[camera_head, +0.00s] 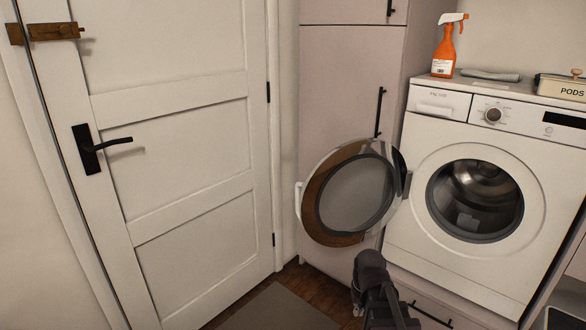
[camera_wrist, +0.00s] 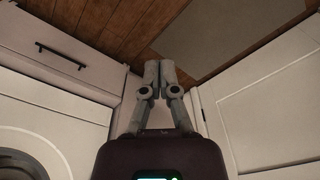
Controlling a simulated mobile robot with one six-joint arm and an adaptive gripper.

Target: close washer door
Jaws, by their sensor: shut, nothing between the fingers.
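The white washer (camera_head: 437,240) stands at the right in the head view, its round drum opening uncovered. Its round washer door (camera_head: 323,225) stands wide open, swung out to the left of the washer on its left-side hinge. The door has a glass middle and a white handle at its left edge. My arm shows at the bottom of the head view, below the door and apart from it in the picture. In the wrist view, my gripper (camera_wrist: 158,78) is shut and empty, pointing over the floor. A corner of the washer front (camera_wrist: 40,150) shows at the lower left there.
A white room door (camera_head: 185,150) with a black handle is closed at the left. A tall cabinet (camera_head: 345,85) stands behind the washer door. A spray bottle (camera_head: 445,52) and a pods box (camera_head: 562,88) sit on the washer top. A mat (camera_head: 275,310) lies on the wood floor.

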